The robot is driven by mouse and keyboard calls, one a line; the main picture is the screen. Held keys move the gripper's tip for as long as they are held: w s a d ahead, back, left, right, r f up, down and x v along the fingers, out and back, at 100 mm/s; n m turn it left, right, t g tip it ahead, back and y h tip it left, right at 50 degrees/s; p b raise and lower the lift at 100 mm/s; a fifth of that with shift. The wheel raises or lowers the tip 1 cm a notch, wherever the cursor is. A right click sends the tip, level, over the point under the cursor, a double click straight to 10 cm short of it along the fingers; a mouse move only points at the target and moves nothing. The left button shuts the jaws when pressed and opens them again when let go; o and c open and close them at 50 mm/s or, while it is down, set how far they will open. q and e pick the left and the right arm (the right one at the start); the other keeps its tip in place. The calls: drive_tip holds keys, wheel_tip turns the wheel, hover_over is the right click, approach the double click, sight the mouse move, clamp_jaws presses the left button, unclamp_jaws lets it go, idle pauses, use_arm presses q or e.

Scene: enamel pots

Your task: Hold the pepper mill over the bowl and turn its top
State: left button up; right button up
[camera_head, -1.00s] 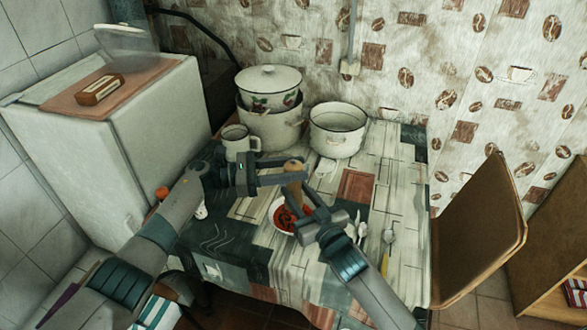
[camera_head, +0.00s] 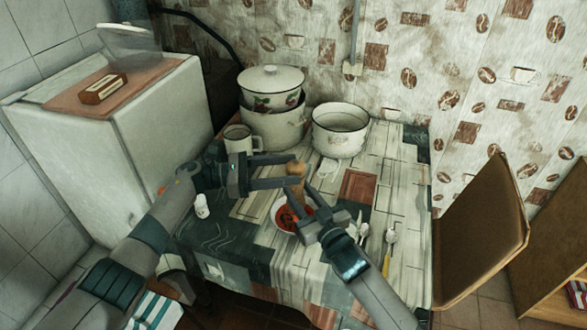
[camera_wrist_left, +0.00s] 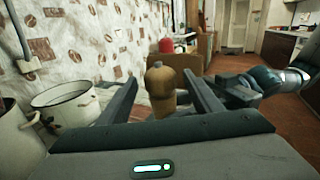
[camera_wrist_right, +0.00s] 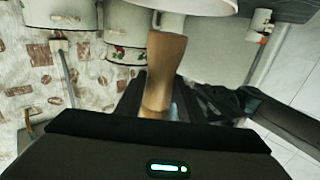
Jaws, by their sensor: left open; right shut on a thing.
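The wooden pepper mill (camera_head: 296,168) is held upright over the white bowl (camera_head: 276,225), which has red contents. My right gripper (camera_head: 300,193) is shut on the mill's lower body; the right wrist view shows the mill (camera_wrist_right: 165,70) rising from between its fingers. My left gripper (camera_head: 290,171) is open at the mill's top. In the left wrist view the rounded mill top (camera_wrist_left: 160,85) stands between the spread fingers, with a gap on both sides.
White pots (camera_head: 340,140) and a mug (camera_head: 238,140) stand behind the left gripper. A small white shaker (camera_head: 202,206) is left of the bowl. Spoons (camera_head: 389,240) lie to the right. A chair (camera_head: 485,225) stands at the table's right edge.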

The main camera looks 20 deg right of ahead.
use_arm(q)
drive_tip(key=w+a, duration=0.1)
drive_tip(key=a, duration=0.8)
drive_tip(key=shift+w+a, duration=0.2)
drive_tip(key=shift+w, duration=0.05)
drive_tip(key=shift+f, duration=0.1)
drive_tip(key=d+f+n+t+y, duration=0.2)
drive_tip(key=d+n+t, duration=0.2)
drive_tip(key=t, duration=0.2)
drive_tip(key=s+r+n+t, duration=0.1)
drive_tip(key=s+n+t, duration=0.1)
drive_tip(key=s+t, duration=0.3)
drive_tip(key=shift+s+d+r+n, duration=0.3)
drive_tip(key=shift+s+r+n, duration=0.1)
drive_tip(key=shift+w+d, duration=0.1)
drive_tip(key=shift+d, duration=0.05)
idle(0.4)
drive_tip(key=x, duration=1.1)
drive_tip(key=shift+d, duration=0.35)
